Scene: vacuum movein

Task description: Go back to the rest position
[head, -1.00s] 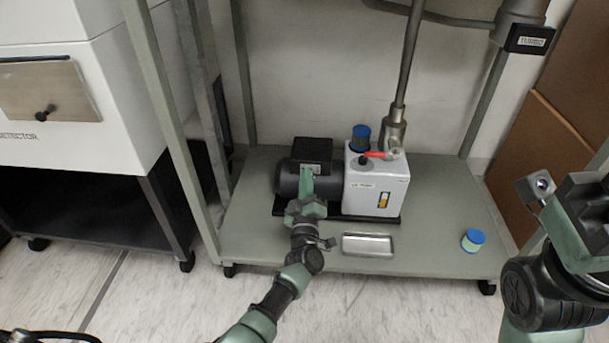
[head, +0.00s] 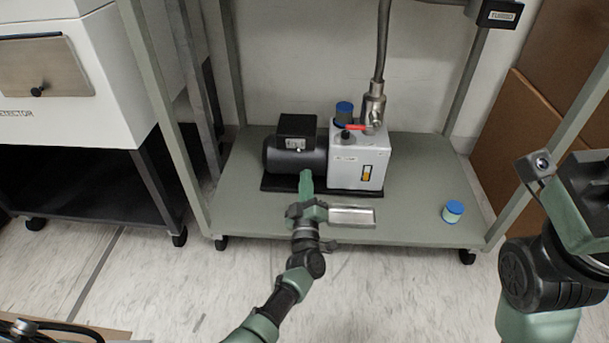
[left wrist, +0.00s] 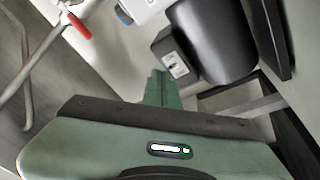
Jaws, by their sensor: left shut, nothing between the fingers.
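My left gripper (head: 306,180) is shut and empty. In the head view it shows in front of the lower edge of the black pump motor (head: 295,155) and covers the left end of a small metal tray (head: 352,216). In the left wrist view the green closed fingers (left wrist: 160,88) point toward the dark motor (left wrist: 212,40), with a gap that I cannot judge. My right gripper's body (head: 585,195) shows at the right edge of the head view; its fingers cannot be made out.
The white pump box (head: 360,160) with a red lever (head: 355,127) stands on the cart's grey shelf (head: 410,200). A blue-lidded jar (head: 453,211) sits at the shelf's right. Cart posts rise on both sides. A white detector cabinet (head: 110,75) stands left.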

